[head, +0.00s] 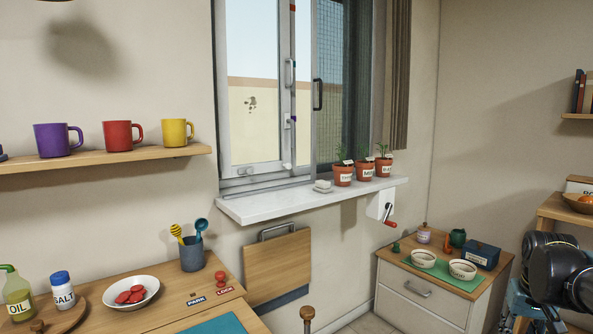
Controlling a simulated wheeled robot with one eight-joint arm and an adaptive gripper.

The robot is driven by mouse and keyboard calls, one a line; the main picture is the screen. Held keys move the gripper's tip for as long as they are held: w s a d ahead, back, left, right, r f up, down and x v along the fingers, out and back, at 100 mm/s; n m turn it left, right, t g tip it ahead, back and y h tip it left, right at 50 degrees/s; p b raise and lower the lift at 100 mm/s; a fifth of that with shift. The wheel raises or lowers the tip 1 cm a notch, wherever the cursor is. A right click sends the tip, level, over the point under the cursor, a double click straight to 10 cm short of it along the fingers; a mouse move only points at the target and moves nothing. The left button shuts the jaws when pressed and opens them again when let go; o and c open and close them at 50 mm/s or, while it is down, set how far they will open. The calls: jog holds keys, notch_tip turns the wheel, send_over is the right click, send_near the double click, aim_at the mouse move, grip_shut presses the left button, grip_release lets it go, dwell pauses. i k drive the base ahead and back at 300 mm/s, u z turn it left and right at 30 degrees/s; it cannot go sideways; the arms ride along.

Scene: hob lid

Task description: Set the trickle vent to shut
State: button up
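The window (222,110) stands above the sill in the middle of the view, its top cut off by the frame. No part is clearly recognisable as the trickle vent. A grey handle (290,72) and a black handle (317,94) sit on its upright frame members. A small white fitting (288,121) is lower on the middle upright, and a small red mark (292,6) is near its top. Their functions cannot be told. Black rounded parts at the right edge look like my arm; my gripper's fingers are not visible.
The white sill (265,207) holds three potted plants at its right. A red-handled crank (389,214) is below them. A folded wooden flap (277,265) hangs under the sill. A counter (175,292) is at left front, a mug shelf (105,158) above, and a cabinet (423,295) at right.

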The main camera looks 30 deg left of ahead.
aim_at(248, 170)
jog(key=z, duration=0.25)
jog(key=k, duration=1)
jog(key=u, duration=1.3)
jog(key=i, duration=1)
jog(key=z, duration=0.1)
